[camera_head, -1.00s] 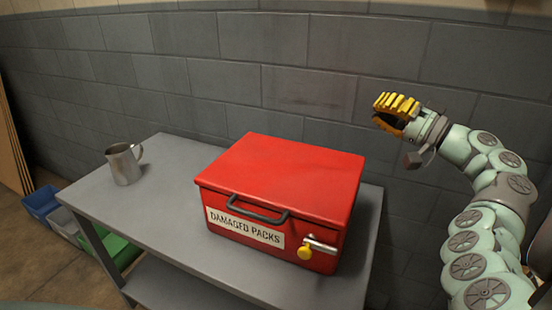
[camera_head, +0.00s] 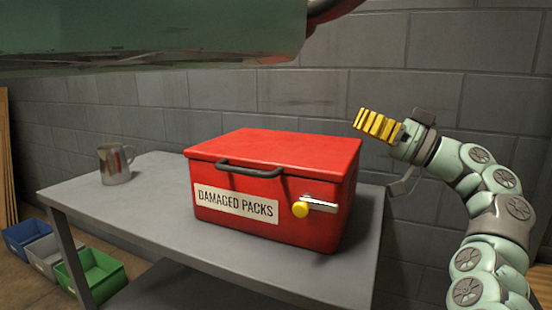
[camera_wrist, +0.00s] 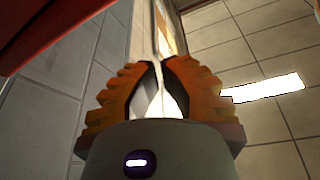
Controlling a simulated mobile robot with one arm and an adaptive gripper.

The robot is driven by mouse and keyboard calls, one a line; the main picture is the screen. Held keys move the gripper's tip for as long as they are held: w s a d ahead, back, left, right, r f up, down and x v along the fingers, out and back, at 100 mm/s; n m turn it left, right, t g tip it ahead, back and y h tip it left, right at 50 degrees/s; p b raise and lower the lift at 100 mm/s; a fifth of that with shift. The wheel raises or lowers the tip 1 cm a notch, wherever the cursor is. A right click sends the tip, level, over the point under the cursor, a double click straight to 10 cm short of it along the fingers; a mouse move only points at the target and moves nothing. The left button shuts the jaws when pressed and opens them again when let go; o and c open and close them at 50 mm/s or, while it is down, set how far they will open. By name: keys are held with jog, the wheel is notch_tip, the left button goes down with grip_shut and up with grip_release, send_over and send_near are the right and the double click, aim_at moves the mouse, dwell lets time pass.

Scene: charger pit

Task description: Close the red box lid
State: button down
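The red box (camera_head: 270,190) stands on the grey table, with a label reading DAMAGED PACKS, a dark handle on the lid's front edge and a yellow-knobbed latch (camera_head: 312,206) on its front. Its red lid (camera_head: 285,146) lies down over the box with no clear gap at the front. My gripper (camera_head: 362,121) is in the air just right of the lid's back right corner, slightly above it, and looks apart from it. In the wrist view the orange ribbed fingers (camera_wrist: 160,62) come together at the tips with nothing held. A red surface fills the upper left there.
A metal mug (camera_head: 115,164) stands at the left of the table (camera_head: 130,215). Blue, grey and green bins (camera_head: 92,272) sit on the floor at left. A block wall rises close behind. A large dark green form covers the top left.

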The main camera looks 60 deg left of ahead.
jog(key=shift+s+d+f+n+g+h+b, duration=0.15)
jog(key=shift+s+f+n+b, duration=0.1)
jog(key=shift+f+n+b, duration=0.45)
jog(key=shift+s+d+f+n+g+h+b, duration=0.1)
jog(key=shift+s+d+f+n+g+b, duration=0.15)
jog(key=shift+f+b, duration=0.5)
jog(key=shift+s+d+f+n+g+h+b, duration=0.1)
jog(key=shift+s+f+n+b, duration=0.35)
jog(key=shift+f, duration=0.55)
jog(key=shift+w, duration=0.15)
